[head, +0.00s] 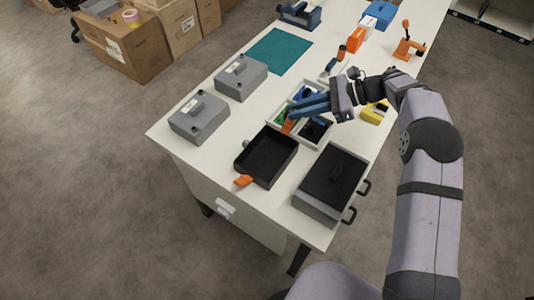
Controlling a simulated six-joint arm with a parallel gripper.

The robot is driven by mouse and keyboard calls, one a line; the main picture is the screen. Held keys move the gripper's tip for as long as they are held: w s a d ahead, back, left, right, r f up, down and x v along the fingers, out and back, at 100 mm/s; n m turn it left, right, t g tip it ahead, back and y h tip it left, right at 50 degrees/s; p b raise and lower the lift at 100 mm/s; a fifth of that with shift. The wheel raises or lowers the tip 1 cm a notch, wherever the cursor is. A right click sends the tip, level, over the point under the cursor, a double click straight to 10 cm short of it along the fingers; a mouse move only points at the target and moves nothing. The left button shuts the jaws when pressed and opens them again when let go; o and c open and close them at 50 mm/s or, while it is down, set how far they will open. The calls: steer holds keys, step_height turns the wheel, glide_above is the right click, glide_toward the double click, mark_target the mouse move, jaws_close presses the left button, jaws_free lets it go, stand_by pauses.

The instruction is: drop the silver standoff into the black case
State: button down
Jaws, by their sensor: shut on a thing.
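My gripper (296,110) has blue fingers that point left over the white divided tray (322,143) near the middle of the table. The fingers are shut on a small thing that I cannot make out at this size. I cannot pick out the silver standoff by its look.
A grey box with a black top (333,180) and handles stands right of the case. Two grey lidded boxes (240,78) (198,118) stand left. Small coloured parts fill the tray; a yellow thing (374,113) lies right of it. A teal mat (278,51) lies behind.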

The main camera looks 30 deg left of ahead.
steer(key=s+r+n+g+h+p, duration=0.1)
steer(key=s+n+g+h+p, duration=0.15)
steer(key=s, duration=0.95)
steer(key=shift+n+y, duration=0.25)
steer(key=shift+w+d+f+b, duration=0.1)
steer(key=shift+f+b, duration=0.85)
steer(key=shift+b, duration=0.1)
steer(key=shift+w+d+f+b, duration=0.1)
steer(key=shift+d+f+b, duration=0.05)
steer(key=shift+f+b, duration=0.9)
steer(key=shift+w+d+f+b, duration=0.1)
steer(key=shift+f+b, duration=0.8)
steer(key=shift+b, duration=0.2)
steer(key=c, duration=1.7)
jaws_free()
steer(key=shift+o, duration=0.2)
steer(key=shift+w+d+r, duration=0.1)
steer(key=b+v, duration=0.1)
steer(key=v, duration=0.6)
steer(key=shift+d, duration=0.1)
